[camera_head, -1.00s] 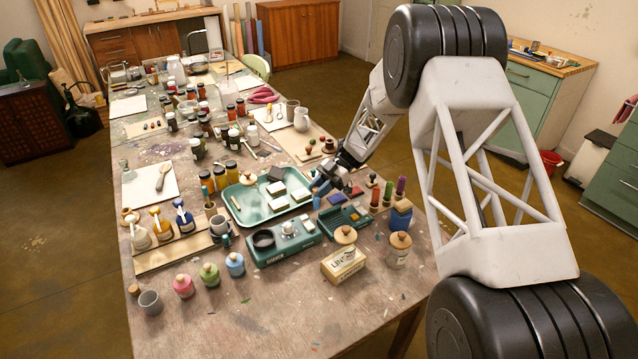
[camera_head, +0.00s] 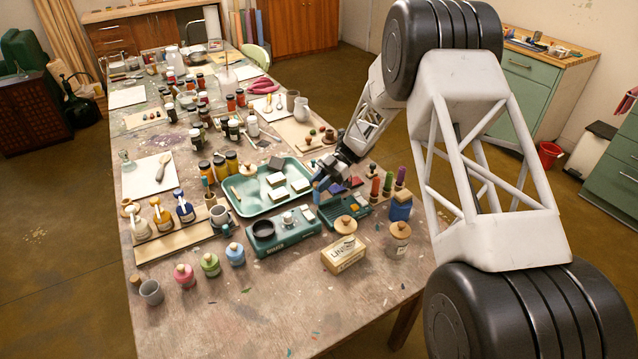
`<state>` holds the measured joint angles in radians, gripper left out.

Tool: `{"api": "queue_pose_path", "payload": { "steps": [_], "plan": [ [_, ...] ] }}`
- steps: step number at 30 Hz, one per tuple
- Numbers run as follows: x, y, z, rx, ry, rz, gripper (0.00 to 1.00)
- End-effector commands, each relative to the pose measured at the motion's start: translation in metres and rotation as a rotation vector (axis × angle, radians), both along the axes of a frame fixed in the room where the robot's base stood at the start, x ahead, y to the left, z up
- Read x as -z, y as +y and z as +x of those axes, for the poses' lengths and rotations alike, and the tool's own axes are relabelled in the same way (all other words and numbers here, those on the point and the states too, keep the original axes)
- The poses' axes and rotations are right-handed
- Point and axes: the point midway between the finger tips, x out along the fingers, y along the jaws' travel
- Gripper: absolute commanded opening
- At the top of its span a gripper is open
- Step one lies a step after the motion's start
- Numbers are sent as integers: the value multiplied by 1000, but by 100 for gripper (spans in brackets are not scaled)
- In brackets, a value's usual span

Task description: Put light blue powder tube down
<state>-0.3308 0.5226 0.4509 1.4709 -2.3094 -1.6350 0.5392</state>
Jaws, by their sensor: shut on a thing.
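My gripper (camera_head: 333,176) reaches in from the right, low over the table, between the green tray and the upright tubes. It is shut on a slim blue tube (camera_head: 317,188), seen small at its left side near the tray's right edge. The fingers are too small to make out clearly, and I cannot tell whether the tube's lower end touches anything. A red tube (camera_head: 375,189), a green tube (camera_head: 388,184) and a purple tube (camera_head: 400,178) stand upright to the right of my gripper.
A teal case (camera_head: 345,213) lies just in front of my gripper. The green tray (camera_head: 240,205) with pale blocks is to the left, a teal device (camera_head: 283,237) in front of it. A labelled box (camera_head: 343,255) and jars stand nearer. The table's front is mostly clear.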

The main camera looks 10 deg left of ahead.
Motion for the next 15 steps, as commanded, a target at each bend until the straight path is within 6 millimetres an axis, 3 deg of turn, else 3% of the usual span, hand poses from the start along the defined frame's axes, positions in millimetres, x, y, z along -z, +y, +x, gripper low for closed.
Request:
{"api": "queue_pose_path", "payload": {
  "steps": [15],
  "plan": [
    [8,0,0,0,1,0,2]
  ]
}}
